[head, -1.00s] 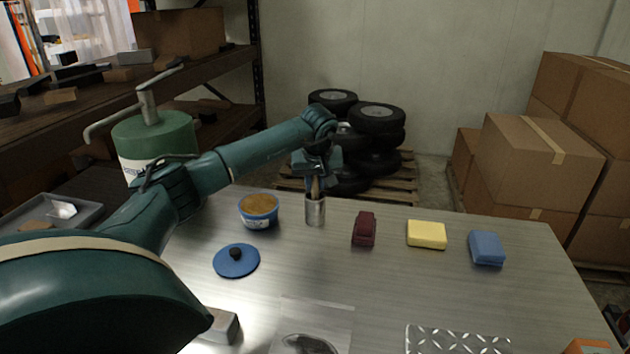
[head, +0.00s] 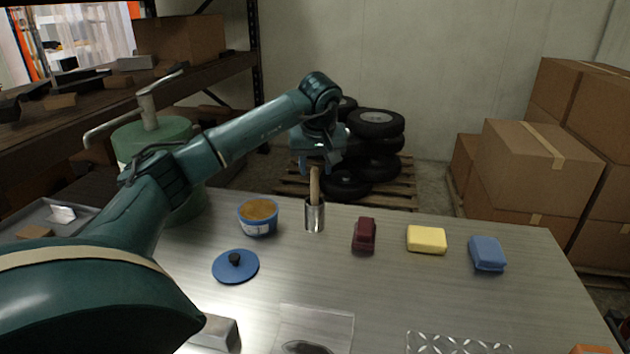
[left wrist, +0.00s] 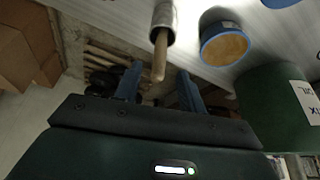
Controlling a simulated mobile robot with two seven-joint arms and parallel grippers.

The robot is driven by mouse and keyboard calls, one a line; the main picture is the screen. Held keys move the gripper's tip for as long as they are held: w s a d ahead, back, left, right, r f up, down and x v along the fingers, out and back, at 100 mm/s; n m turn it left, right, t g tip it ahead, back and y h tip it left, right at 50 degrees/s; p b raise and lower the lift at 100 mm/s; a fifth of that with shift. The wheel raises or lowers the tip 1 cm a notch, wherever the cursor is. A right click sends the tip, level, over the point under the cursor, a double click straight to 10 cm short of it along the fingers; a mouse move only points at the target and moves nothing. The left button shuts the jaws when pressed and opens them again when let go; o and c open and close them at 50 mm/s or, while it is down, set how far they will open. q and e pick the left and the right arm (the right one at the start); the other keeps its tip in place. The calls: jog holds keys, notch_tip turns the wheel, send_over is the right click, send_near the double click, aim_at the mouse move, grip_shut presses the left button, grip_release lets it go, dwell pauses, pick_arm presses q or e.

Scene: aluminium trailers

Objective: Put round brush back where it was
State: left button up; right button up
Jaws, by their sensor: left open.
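The round brush (head: 314,184) stands in a metal cup (head: 315,217) on the table, its wooden handle pointing up. Its bristle end is hidden inside the cup. In the left wrist view the handle (left wrist: 160,55) sticks out of the cup (left wrist: 164,16) toward the gap between my fingers. My left gripper (head: 318,168) is open and empty, just above and behind the handle's top in the head view; its blue fingers (left wrist: 158,85) stand apart on either side of the handle's line. My right gripper is not in view.
A blue tub of brown paste (head: 258,219) stands left of the cup, with its blue lid (head: 236,266) in front. A dark red block (head: 364,235), a yellow sponge (head: 426,239) and a blue sponge (head: 487,253) lie to the right. A green canister (head: 185,205) stands at left.

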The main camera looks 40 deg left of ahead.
pick_arm(q)
jog(key=v, duration=0.4)
jog(key=shift+r, duration=0.1)
jog(key=shift+s, duration=0.1)
dwell(0.4)
